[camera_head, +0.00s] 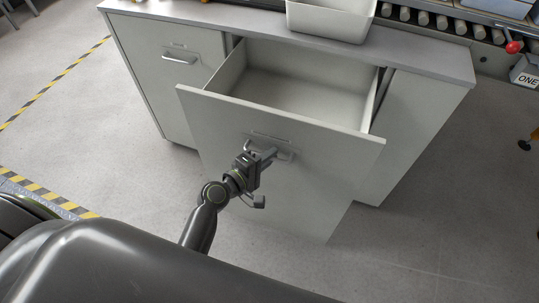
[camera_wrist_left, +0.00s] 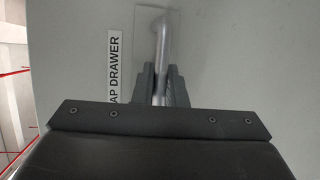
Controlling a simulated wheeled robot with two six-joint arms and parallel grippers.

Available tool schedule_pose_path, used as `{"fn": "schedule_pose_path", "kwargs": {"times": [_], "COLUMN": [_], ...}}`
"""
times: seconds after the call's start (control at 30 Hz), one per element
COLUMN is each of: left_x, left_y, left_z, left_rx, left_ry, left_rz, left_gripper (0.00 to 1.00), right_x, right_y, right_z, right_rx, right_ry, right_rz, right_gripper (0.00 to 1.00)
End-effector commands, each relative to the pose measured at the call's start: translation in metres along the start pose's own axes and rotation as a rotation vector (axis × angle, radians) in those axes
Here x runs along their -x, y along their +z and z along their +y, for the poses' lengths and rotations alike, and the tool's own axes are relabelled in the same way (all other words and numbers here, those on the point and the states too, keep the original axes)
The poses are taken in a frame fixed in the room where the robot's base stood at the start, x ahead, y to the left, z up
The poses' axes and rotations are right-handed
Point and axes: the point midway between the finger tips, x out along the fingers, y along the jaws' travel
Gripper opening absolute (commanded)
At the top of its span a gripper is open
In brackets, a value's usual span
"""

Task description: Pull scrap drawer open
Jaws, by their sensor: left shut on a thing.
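The scrap drawer (camera_head: 330,170) is a large light-grey drawer in the cabinet, pulled well out, and its inside looks empty. Its bar handle (camera_head: 284,155) sits on the upper middle of the front, below a small label. My left gripper (camera_head: 268,157) is shut on this handle. In the left wrist view the fingers (camera_wrist_left: 160,88) close around the metal bar (camera_wrist_left: 161,40), beside a label (camera_wrist_left: 114,70) reading "AP DRAWER", its start hidden by the gripper. My right gripper is not in view.
Another closed front with a handle (camera_head: 180,60) is left of the drawer. A white bin (camera_head: 330,22) stands on the countertop (camera_head: 420,58). A roller conveyor (camera_head: 440,20) runs behind. Yellow-black floor tape (camera_head: 50,95) is at left. Floor right of the cabinet is clear.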

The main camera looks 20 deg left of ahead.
Motion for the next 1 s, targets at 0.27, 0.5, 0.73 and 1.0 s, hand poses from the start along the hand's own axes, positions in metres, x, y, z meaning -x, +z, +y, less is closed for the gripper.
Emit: {"fn": "schedule_pose_path", "kwargs": {"times": [0.27, 0.5, 0.73, 1.0], "left_x": [0.0, 0.0, 0.001, 0.036], "left_y": [0.0, 0.0, 0.0, -0.001], "left_z": [0.0, 0.0, 0.0, -0.002], "left_rx": [0.0, 0.0, 0.0, 0.0], "left_ry": [0.0, 0.0, 0.0, -0.002], "left_rz": [0.0, 0.0, 0.0, 0.002], "left_gripper": [0.16, 0.2, 0.2, 0.2], "right_x": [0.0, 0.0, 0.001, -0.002], "right_y": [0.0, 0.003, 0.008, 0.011], "right_z": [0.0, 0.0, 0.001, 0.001], "right_rx": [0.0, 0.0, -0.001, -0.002], "right_ry": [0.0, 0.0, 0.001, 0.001], "right_rz": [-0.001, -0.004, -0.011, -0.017], "right_gripper": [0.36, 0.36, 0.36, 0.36]}}
